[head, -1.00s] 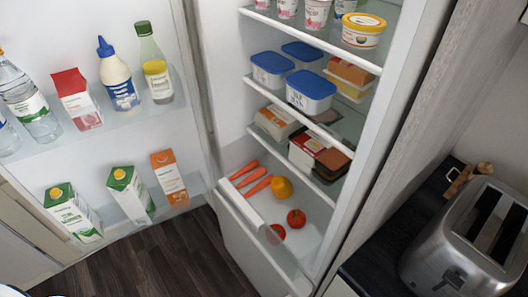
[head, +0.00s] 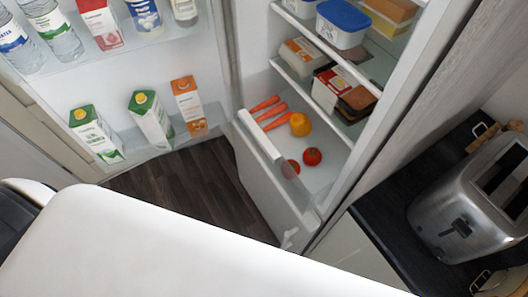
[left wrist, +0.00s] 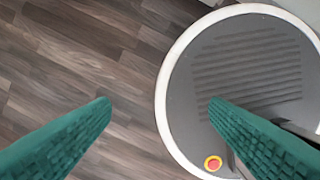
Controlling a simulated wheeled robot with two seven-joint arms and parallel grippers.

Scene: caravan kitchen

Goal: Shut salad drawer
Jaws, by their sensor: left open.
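The salad drawer (head: 259,136) is at the bottom of the open fridge in the head view, and its white front rim stands out from the shelves above. My left gripper (left wrist: 160,105) shows only in the left wrist view. Its two green fingers are wide apart with nothing between them, above the wooden floor and my round grey base. The drawer is not in that view. My right gripper is not in view.
The fridge door (head: 200,68) stands open at the left, with cartons (head: 152,120) and bottles on its shelves. A toaster (head: 468,200) stands on the dark counter (head: 383,240) at right. A large white part of mine covers the lower head view. Dark floor (head: 190,188) shows between.

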